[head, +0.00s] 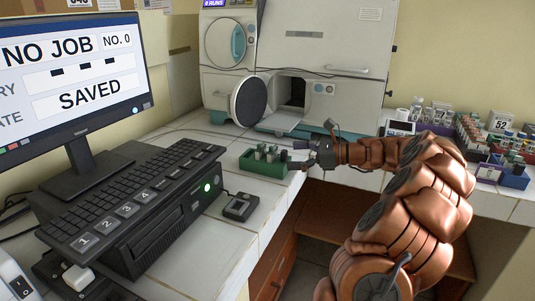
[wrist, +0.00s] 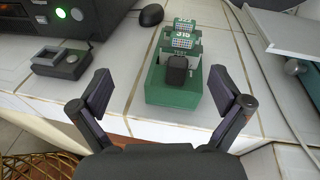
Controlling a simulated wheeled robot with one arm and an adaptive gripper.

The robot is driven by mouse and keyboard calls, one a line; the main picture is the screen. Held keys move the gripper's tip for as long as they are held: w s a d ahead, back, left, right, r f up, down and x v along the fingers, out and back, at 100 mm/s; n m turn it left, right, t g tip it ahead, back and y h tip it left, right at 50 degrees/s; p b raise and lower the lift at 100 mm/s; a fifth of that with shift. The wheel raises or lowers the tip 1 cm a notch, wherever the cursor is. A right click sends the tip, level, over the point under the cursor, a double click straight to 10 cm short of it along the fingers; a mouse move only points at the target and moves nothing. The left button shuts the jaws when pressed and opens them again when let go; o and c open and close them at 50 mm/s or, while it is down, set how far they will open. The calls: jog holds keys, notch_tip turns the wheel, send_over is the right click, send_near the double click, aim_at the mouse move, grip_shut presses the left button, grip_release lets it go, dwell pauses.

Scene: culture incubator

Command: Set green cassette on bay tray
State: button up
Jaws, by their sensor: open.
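The green cassette (head: 262,165) sits on the white tiled counter, near its front edge. It holds several small labelled items. In the wrist view the cassette (wrist: 172,96) is ahead of my gripper, with a dark block standing at its near end. My gripper (head: 304,155) is at the cassette's right end in the head view. In the wrist view my gripper (wrist: 161,90) is open, its fingers spread wide on both sides of the cassette and apart from it. The bay tray (head: 283,121) sticks out from the incubator's open bay; a pale tray edge (wrist: 292,40) shows at upper right.
The incubator (head: 335,50) stands behind, with a round door (head: 249,100) open left of the bay. A keyboard (head: 140,190), a monitor (head: 75,75) and a small dark device (head: 240,207) lie to the left. Racks of bottles (head: 470,130) stand at right. Counter around the cassette is mostly clear.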

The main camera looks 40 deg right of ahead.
aim_at(287, 152)
jog(key=d+f+m+t+p, duration=0.1)
jog(key=s+d+f+m+t+p, duration=0.1)
jog(key=p, duration=0.1)
jog(key=shift+s+d+f+t+h, duration=0.15)
jog(key=shift+f+t+h, duration=0.15)
jog(key=shift+f, duration=0.05)
jog(key=shift+m+t, duration=0.3)
jog(key=shift+f+p+x, duration=0.2)
jog(key=shift+x, duration=1)
jog(key=shift+f+p+x, duration=0.2)
jog(key=shift+f+x, duration=0.05)
jog(key=shift+x, duration=0.9)
jog(key=shift+f+p+x, duration=0.2)
jog(key=shift+x, duration=1)
jog(key=shift+d+h, duration=0.15)
jog(key=shift+h, duration=0.15)
jog(key=c, duration=1.3)
jog(key=shift+r, duration=1.85)
jog(key=s+a, duration=0.2)
jog(key=s, duration=0.2)
jog(key=s+a+r, duration=0.1)
jog(key=s+a, duration=0.2)
jog(key=s, duration=0.2)
jog(key=s+a+b, duration=0.1)
jog(key=s+a, duration=0.1)
jog(key=s, duration=0.3)
jog(key=shift+a+r, duration=0.2)
jog(key=shift+a, duration=0.1)
